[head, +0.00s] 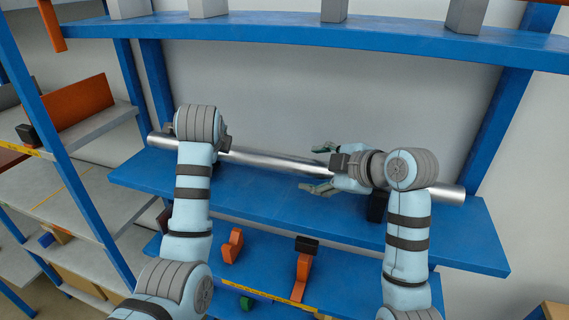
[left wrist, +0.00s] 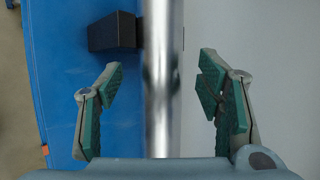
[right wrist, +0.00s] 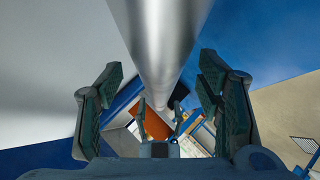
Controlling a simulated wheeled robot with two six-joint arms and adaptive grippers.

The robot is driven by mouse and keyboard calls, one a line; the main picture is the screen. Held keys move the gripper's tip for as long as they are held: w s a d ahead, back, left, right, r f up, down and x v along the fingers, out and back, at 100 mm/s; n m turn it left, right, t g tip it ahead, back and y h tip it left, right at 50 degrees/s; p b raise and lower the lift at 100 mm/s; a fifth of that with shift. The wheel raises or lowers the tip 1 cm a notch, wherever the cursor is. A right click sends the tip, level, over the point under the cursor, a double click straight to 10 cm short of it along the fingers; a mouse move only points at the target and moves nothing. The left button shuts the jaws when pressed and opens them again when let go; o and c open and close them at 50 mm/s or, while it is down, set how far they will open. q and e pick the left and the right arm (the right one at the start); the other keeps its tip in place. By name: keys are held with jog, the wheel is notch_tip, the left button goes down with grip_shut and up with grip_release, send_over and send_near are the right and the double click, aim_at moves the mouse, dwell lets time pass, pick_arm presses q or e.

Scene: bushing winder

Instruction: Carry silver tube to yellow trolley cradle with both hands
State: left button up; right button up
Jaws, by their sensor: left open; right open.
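The long silver tube (head: 270,160) lies along the blue rack shelf (head: 270,195), sloping slightly down to the right in the head view. My left gripper is hidden behind its wrist there. In the left wrist view my left gripper (left wrist: 162,70) is open, with the tube (left wrist: 158,100) between its fingers. My right gripper (head: 320,168) is open, its fingers pointing left along the tube, one above and one below it in the picture. In the right wrist view the tube (right wrist: 160,45) runs lengthwise between the open fingers (right wrist: 160,70). I cannot make out a yellow trolley cradle.
A black block (left wrist: 112,32) sits beside the tube in the left wrist view. A higher blue shelf (head: 300,38) with grey blocks crosses above. Orange parts (head: 302,275) stand on a lower shelf. Blue posts (head: 60,150) and a grey shelf unit (head: 60,185) are at left.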

pick_arm(q)
jog(key=shift+w+f, duration=0.4)
jog(key=shift+f, duration=0.05)
pick_arm(e)
jog(key=shift+w+a+f, duration=0.3)
jog(key=shift+w+a, duration=0.05)
pick_arm(q)
jog(key=shift+w+a+f, duration=0.15)
jog(key=shift+w+f, duration=0.1)
jog(key=shift+w, duration=0.2)
pick_arm(e)
jog(key=shift+w+a+f, duration=0.15)
jog(key=shift+w+f, duration=0.1)
jog(key=shift+w, duration=0.25)
pick_arm(q)
jog(key=shift+s+r, duration=0.1)
jog(key=shift+s, duration=0.05)
jog(key=c, duration=0.7)
pick_arm(e)
jog(key=shift+s+r, duration=0.1)
jog(key=shift+s, duration=0.1)
jog(key=c, duration=0.7)
pick_arm(q)
grip_shut()
pick_arm(e)
grip_shut()
